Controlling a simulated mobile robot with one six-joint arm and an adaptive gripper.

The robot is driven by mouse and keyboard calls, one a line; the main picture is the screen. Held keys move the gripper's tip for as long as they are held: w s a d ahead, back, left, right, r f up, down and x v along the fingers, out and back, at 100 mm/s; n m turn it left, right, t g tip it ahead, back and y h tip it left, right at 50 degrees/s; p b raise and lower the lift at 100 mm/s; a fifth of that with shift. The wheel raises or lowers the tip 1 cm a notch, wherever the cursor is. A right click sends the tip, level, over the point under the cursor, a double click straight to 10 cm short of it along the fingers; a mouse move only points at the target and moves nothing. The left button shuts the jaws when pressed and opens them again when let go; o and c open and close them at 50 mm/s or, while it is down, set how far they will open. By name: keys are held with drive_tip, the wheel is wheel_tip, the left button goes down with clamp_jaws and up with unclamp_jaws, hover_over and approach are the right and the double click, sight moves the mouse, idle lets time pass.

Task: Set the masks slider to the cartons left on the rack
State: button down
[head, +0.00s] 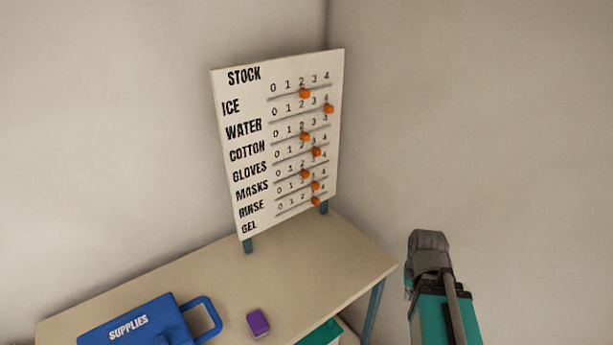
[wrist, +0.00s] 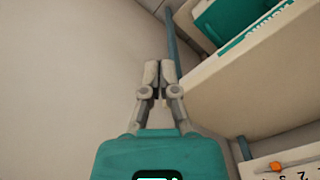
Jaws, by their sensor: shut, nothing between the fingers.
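The white STOCK board (head: 262,150) stands on the table, with number scales from 0 to 4 and orange sliders. The MASKS slider (head: 305,174) sits around 2 in the head view. My gripper (head: 427,245) is to the right of the board and table, apart from both. In the wrist view my gripper (wrist: 157,72) has its grey fingers closed together with nothing held. Part of the board (wrist: 300,159) shows at the lower right of the wrist view with one orange slider (wrist: 275,166); I cannot tell which row. No rack with cartons can be made out.
The table (head: 300,262) carries a blue SUPPLIES case (head: 120,325) and a purple block (head: 257,322). A teal container (head: 322,334) shows below the table edge; a teal labelled container (wrist: 228,22) is in the wrist view. Other sliders sit just above and below MASKS. Bare walls stand behind.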

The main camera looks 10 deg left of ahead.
drive_tip(key=c, duration=1.1)
unclamp_jaws()
drive_tip(key=shift+o, duration=1.4)
drive_tip(key=shift+w+a, duration=0.2)
drive_tip(key=shift+a, duration=0.1)
drive_tip(key=o, duration=0.3)
drive_tip(key=w+a+m+y, duration=0.1)
drive_tip(key=a, duration=0.1)
drive_tip(key=w+a+m+t+y, duration=0.1)
drive_tip(key=a, duration=0.1)
drive_tip(key=w+a+m+y+b, duration=0.1)
drive_tip(key=a, duration=0.1)
drive_tip(key=shift+w+t, duration=0.4)
drive_tip(key=shift+o, duration=0.2)
drive_tip(key=w+a+r+m+t+y+b, duration=0.3)
drive_tip(key=w+a+r+m+t+y, duration=0.7)
drive_tip(key=m, duration=1.3)
drive_tip(key=shift+w+a+r+m, duration=0.3)
drive_tip(key=shift+w+a+r, duration=2)
drive_tip(key=shift+a, duration=0.2)
